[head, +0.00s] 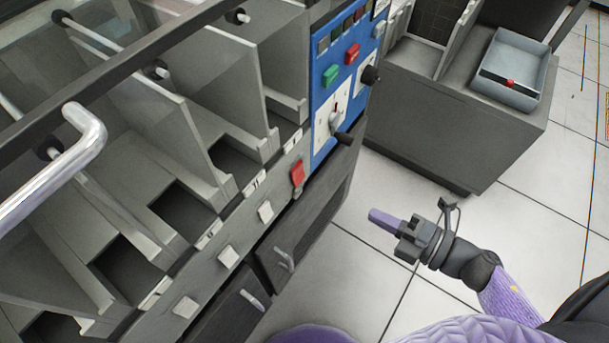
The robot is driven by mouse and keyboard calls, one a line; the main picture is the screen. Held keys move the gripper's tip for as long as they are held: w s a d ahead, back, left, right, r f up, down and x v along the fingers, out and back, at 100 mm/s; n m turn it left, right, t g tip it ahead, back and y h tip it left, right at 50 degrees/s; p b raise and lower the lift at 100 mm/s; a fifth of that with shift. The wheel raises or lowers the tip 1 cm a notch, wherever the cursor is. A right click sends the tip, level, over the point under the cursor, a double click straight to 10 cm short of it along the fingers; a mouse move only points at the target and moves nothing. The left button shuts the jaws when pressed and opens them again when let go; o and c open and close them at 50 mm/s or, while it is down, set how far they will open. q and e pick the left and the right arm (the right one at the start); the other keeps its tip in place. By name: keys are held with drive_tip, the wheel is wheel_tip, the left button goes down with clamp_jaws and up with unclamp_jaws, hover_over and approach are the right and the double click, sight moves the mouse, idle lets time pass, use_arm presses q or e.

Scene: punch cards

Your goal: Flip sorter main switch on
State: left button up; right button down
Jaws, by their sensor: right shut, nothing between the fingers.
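The sorter's blue control panel (326,73) stands at the upper middle of the head view. On its white lower plate (322,134) is a lever switch with a black handle (343,137), which sticks out toward the lower right. A black round knob (370,75) sits higher on the panel's right side. No readable label tells which control is the main switch. My right gripper (374,215) is shut and empty, its purple fingers pointing left. It is over the floor, right of and below the panel, apart from it. My left gripper is out of view.
Sorter pockets (175,130) fill the left side, with a chrome handle (85,150) in front. A red block (297,174) sits below the panel. A grey cabinet (450,130) with a tray (545,75) stands behind. Floor (350,260) between panel and gripper is clear.

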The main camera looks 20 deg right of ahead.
drive_tip(key=b, duration=0.4)
approach(301, 178)
drive_tip(key=x, duration=0.7)
drive_tip(key=shift+w+f, duration=0.1)
drive_tip(key=shift+w+a, duration=0.1)
